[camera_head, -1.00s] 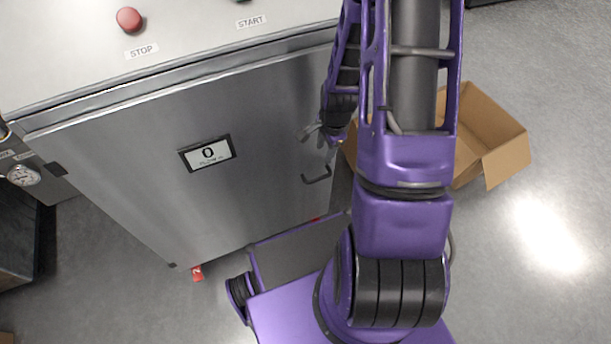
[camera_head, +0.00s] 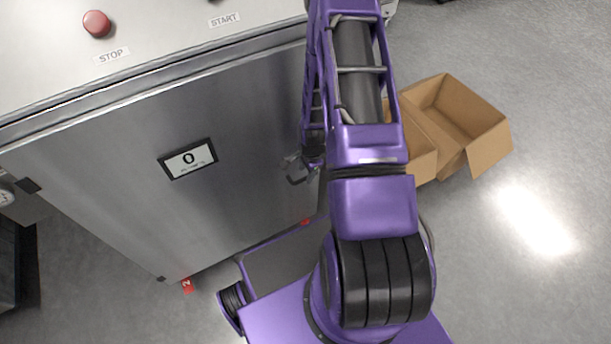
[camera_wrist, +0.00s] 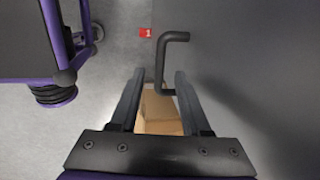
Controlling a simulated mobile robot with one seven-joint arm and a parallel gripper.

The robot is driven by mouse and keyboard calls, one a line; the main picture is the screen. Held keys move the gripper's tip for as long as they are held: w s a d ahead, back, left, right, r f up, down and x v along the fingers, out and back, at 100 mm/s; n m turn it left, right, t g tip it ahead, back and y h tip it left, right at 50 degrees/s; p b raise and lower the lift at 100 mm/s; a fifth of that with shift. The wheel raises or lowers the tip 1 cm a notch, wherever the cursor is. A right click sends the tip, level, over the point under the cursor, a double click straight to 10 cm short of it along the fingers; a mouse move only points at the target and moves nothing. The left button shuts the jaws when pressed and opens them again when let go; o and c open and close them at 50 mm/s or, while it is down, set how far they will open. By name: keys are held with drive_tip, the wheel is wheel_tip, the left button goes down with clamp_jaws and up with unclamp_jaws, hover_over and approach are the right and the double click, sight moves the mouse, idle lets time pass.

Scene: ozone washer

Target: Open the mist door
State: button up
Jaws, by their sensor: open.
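The mist door (camera_head: 110,180) is the large grey metal front of the machine, with a small display reading 0 (camera_head: 188,158). It looks closed and also fills the right of the wrist view (camera_wrist: 255,60). Its handle (camera_wrist: 161,62) is a dark bent bar at the door's edge in the wrist view. My gripper (camera_wrist: 160,76) is open, with one finger on each side of the handle's straight part. A gap shows on both sides of the bar. In the head view my gripper (camera_head: 297,170) is at the door's right side and hides most of the handle.
Open cardboard boxes (camera_head: 455,115) stand on the floor right of the machine. A red STOP button (camera_head: 97,23) is on the machine's top. Red tags (camera_head: 187,285) are near its foot. Grey floor (camera_head: 480,270) is clear at the lower right.

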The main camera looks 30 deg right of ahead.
drive_tip(key=shift+w+f, duration=0.25)
drive_tip(key=shift+f, duration=1)
clamp_jaws()
idle(0.5)
